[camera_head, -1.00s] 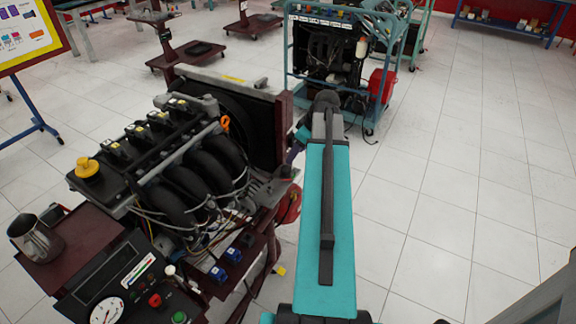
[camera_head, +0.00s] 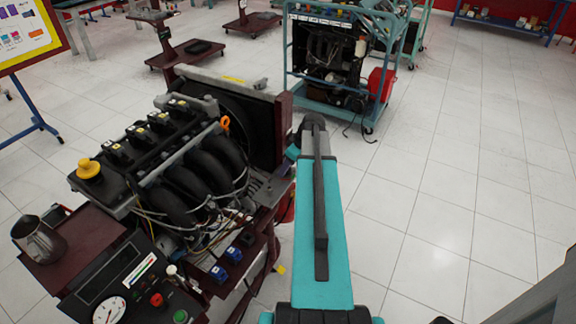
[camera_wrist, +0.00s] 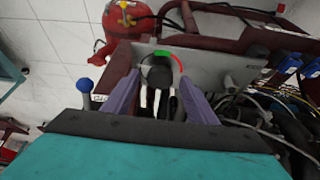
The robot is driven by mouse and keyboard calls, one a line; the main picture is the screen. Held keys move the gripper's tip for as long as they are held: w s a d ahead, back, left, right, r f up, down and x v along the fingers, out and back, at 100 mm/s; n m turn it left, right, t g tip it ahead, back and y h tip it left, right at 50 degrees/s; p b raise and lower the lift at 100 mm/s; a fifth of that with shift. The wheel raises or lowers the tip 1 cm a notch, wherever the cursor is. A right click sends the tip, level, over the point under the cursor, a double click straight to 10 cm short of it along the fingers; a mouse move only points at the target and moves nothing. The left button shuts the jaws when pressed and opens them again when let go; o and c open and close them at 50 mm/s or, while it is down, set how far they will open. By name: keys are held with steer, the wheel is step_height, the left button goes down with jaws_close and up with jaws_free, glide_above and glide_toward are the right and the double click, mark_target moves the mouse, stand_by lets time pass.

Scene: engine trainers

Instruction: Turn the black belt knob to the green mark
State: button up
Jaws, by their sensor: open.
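In the wrist view the black belt knob (camera_wrist: 158,74) sits on a grey panel. A green mark (camera_wrist: 160,53) arcs at its upper edge, and a red mark (camera_wrist: 176,63) lies at its upper right. My gripper (camera_wrist: 159,80) is open, with one purple-grey finger on each side of the knob. I cannot tell whether the fingers touch it or which way the knob points. In the head view my teal arm reaches toward the engine trainer's right side, and the knob does not show.
A lever with a blue ball (camera_wrist: 84,87) stands left of my gripper. A red cylinder (camera_wrist: 127,20) is beyond the panel. Cables and blue connectors (camera_wrist: 288,63) lie to the right. The engine (camera_head: 165,150) is left of my arm; open floor (camera_head: 450,220) lies right.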

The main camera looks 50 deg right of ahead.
steer(key=c, duration=1.1)
steer(key=shift+o, duration=0.3)
steer(key=shift+a+f+m, duration=0.1)
steer(key=shift+m, duration=0.4)
steer(key=shift+a+m+h+b, duration=0.15)
steer(key=shift+m+h+b, duration=0.4)
steer(key=shift+m, duration=0.65)
steer(key=m+h, duration=0.1)
steer(key=m, duration=0.3)
steer(key=shift+a+h, duration=0.15)
steer(key=shift+h, duration=0.2)
steer(key=m, duration=0.2)
steer(key=m+g+h, duration=0.1)
steer(key=m, duration=0.1)
steer(key=shift+w+a, duration=0.15)
steer(key=shift+w, duration=0.05)
steer(key=shift+w+m+g+h+b, duration=0.1)
steer(key=shift+m+g+h+b, duration=0.25)
steer(key=shift+m, duration=0.7)
steer(key=shift+w+m+g+h+b, duration=0.15)
steer(key=shift+m+g, duration=0.3)
steer(key=shift+m, duration=0.6)
steer(key=shift+s+a, duration=0.1)
